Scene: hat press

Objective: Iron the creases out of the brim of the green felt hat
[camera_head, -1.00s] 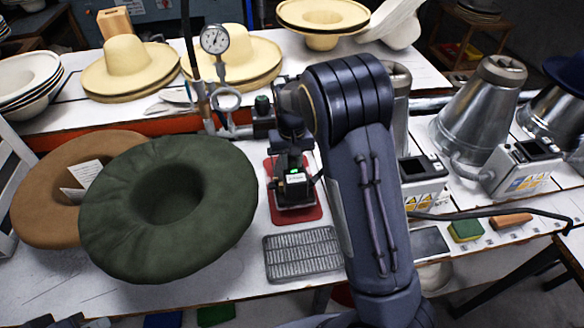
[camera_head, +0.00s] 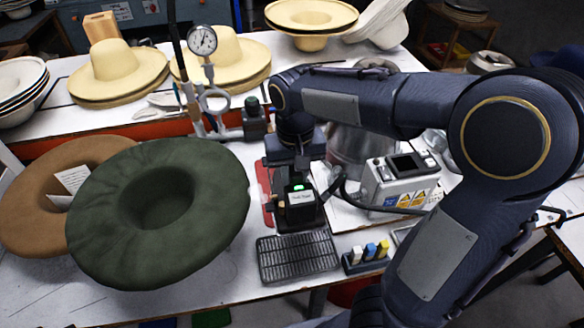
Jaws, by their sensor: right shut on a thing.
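The green felt hat (camera_head: 150,270) lies at the left of the table with its hollow crown facing up. Its wide brim is uneven, with faint creases along the left and lower-left edge, and it overlaps the brown hat. My right gripper (camera_head: 300,212) points down to the right of the green hat, over a red mat (camera_head: 266,190). It is shut on what seems to be the iron, which the gripper and wrist mostly hide. A dark cable runs from there toward a control box (camera_head: 385,190). My left gripper is not in view.
A brown hat (camera_head: 25,215) with a paper tag lies behind the green one. A slotted metal rest (camera_head: 298,258) and small coloured blocks (camera_head: 368,252) sit at the table's front. A pressure gauge (camera_head: 202,40) on pipes stands behind. Straw hats (camera_head: 118,65) fill the back table.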

